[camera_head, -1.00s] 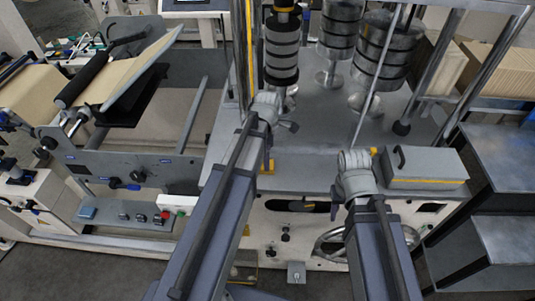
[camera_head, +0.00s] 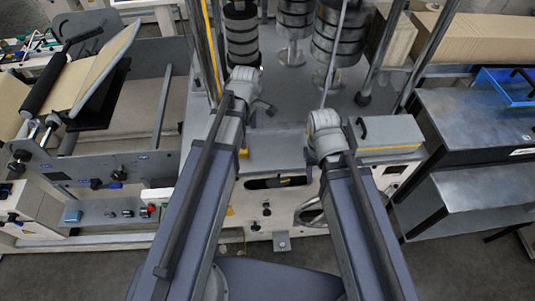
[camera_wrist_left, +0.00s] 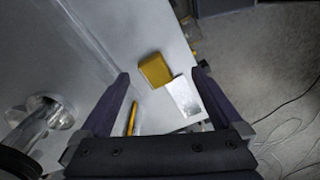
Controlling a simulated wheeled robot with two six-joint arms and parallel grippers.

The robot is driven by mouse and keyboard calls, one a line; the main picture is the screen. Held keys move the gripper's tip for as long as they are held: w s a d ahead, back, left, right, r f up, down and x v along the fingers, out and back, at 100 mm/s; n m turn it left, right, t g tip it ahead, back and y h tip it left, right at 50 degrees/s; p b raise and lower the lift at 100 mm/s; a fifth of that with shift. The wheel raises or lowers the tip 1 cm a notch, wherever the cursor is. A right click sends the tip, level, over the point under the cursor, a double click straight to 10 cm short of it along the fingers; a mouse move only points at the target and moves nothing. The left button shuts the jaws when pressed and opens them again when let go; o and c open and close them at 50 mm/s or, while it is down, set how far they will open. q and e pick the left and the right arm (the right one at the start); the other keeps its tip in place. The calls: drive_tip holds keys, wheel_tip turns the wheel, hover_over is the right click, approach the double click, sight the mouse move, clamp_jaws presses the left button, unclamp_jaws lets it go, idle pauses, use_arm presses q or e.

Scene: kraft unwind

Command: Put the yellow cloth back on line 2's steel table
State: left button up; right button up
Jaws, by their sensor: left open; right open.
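A folded yellow piece (camera_wrist_left: 155,70), which looks like the cloth, lies on a grey metal top near its edge in the left wrist view. A small yellow patch (camera_head: 243,153) beside my left forearm in the head view may be the same piece. My left gripper (camera_wrist_left: 162,76) is open and empty, its fingers either side of the yellow piece in the picture, apart from it. In the head view my left gripper (camera_head: 264,106) is over the middle machine's top. My right gripper (camera_head: 323,138) is beside a grey box; its fingers are mostly hidden. A dark steel table (camera_head: 468,112) stands at the right; I cannot read its line number.
The grey box (camera_head: 388,135) with a yellow strip sits on the machine top (camera_head: 290,142). Stacked dark rolls (camera_head: 240,35) and posts rise behind my grippers. A blue tray (camera_head: 508,86) sits on the right table, above a lower shelf (camera_head: 470,192). The floor in front is open.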

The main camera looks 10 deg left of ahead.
use_arm(q)
drive_tip(key=s+d+m+y, duration=0.1)
drive_tip(key=s+d+m, duration=1)
drive_tip(key=m, duration=0.9)
drive_tip(key=shift+s+d, duration=0.35)
drive_tip(key=shift+s, duration=0.05)
wheel_tip(320, 180, down, 10)
drive_tip(key=b, duration=1)
drive_tip(key=shift+f, duration=0.2)
